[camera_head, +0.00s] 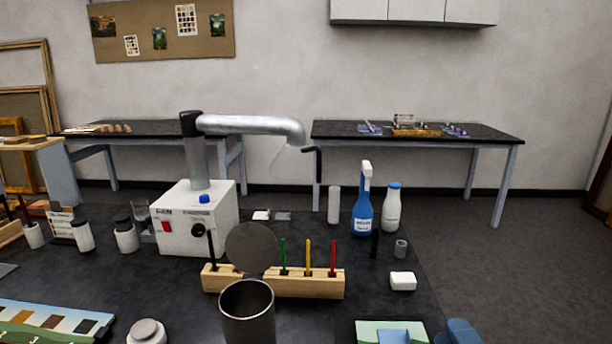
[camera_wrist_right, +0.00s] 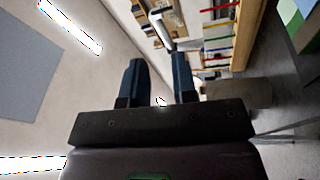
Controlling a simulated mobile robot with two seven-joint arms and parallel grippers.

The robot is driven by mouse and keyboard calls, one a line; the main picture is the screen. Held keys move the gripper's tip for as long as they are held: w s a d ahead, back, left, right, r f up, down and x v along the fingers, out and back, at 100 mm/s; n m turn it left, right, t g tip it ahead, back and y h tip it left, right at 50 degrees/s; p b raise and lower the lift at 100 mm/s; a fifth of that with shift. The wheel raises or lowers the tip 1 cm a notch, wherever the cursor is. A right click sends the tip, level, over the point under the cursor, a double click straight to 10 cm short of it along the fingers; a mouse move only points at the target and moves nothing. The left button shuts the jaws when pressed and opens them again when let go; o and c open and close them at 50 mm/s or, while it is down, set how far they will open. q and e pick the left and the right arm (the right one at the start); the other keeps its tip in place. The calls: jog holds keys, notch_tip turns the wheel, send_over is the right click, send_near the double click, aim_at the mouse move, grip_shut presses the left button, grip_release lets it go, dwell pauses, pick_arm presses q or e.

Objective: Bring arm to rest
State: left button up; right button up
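My right gripper shows in the right wrist view (camera_wrist_right: 158,75), with two dark blue fingers standing apart and no object held between them. In the head view a blue part at the bottom right edge (camera_head: 460,332) looks like part of this gripper, mostly cut off by the frame. My left gripper and arm are in neither view.
Floor at right is clear.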

jog(key=s+d+f+m+g+h, duration=0.3)
jog(key=s+f+m+g, duration=0.1)
jog(key=f+m, duration=0.25)
jog(key=s+d+f+m+g+h, duration=0.25)
jog(key=d+f+m+g, duration=0.2)
jog(key=f, duration=0.35)
jog(key=s+f+m+g+y, duration=0.1)
jog(key=s+f+m+g, duration=0.25)
jog(key=s, duration=0.45)
jog(key=s+f+m+g+y, duration=0.1)
jog(key=s+f+m+g, duration=0.2)
jog(key=s+f+g, duration=0.3)
jog(key=w+a+f+t, duration=0.1)
jog(key=w+f+t, duration=0.5)
jog(key=t, duration=0.3)
jog(key=shift+w+f+n, duration=0.35)
jog(key=shift+f, duration=0.45)
jog(key=shift+y, duration=0.25)
